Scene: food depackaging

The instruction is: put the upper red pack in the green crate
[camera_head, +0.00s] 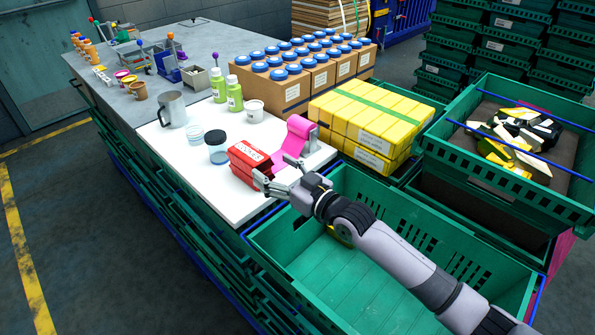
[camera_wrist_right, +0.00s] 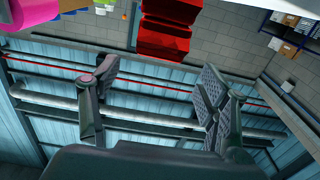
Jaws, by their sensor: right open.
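Two red packs with white labels lie stacked at the near edge of the white board; the upper red pack (camera_head: 248,153) rests on the lower red pack (camera_head: 243,174). The red packs (camera_wrist_right: 165,30) also show at the top of the right wrist view, beyond the fingers. My right gripper (camera_head: 280,180) is open and empty, close to the right of the packs. In the right wrist view, clear space shows between its fingers (camera_wrist_right: 155,95). The open green crate (camera_head: 335,285) stands below my right arm, with a bit of yellow inside, partly hidden. My left gripper is out of view.
Yellow packs (camera_head: 372,115) are stacked to the right. A jar (camera_head: 217,150), a metal jug (camera_head: 172,109) and green bottles (camera_head: 234,94) stand behind the red packs. Another crate (camera_head: 500,170) holds yellow and black scraps.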

